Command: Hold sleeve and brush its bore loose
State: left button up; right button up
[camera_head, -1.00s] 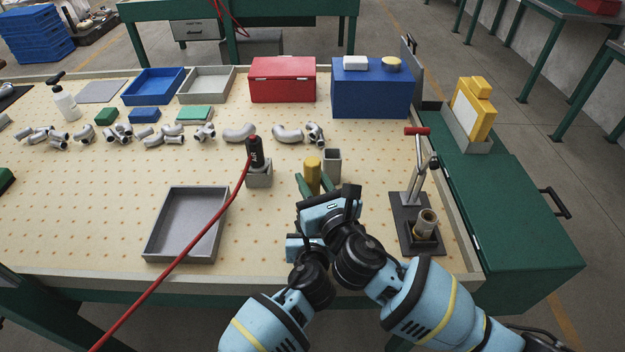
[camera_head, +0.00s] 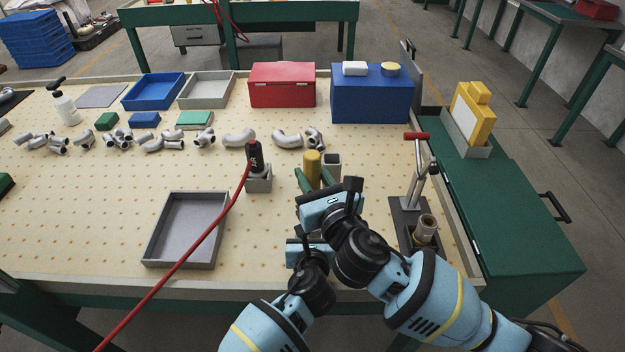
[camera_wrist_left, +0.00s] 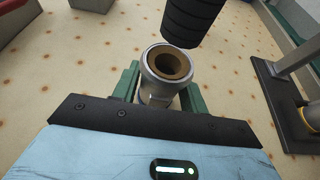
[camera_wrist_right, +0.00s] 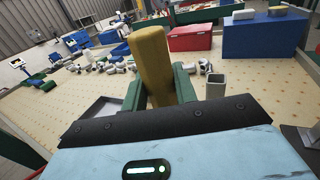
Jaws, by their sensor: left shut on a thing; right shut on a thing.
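My left gripper (camera_wrist_left: 160,92) is shut on a short metallic sleeve (camera_wrist_left: 158,92), held upright with its brown-lined bore facing up. In the head view my own arms hide the sleeve. My right gripper (camera_head: 318,184) is shut on an upright yellow handle (camera_head: 312,168), which also shows in the right wrist view (camera_wrist_right: 152,65). A black ribbed cylinder (camera_wrist_left: 192,16), probably the brush head under that handle, shows in the left wrist view. It is above and to the right of the bore, apart from it.
A grey square holder (camera_head: 332,166) stands just right of the handle. A lever stand (camera_head: 407,215) with a tan cylindrical part is further right. A corded black tool (camera_head: 254,157) sits in a block at left. An empty grey tray (camera_head: 150,240) lies front left, crossed by the red cord.

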aim_at(315, 169)
pick_arm(q)
jog(key=shift+r, duration=0.1)
pick_arm(e)
jog(key=shift+r, duration=1.65)
pick_arm(q)
jog(key=o, duration=1.4)
jog(key=shift+c, duration=0.2)
jog(key=v, duration=1.2)
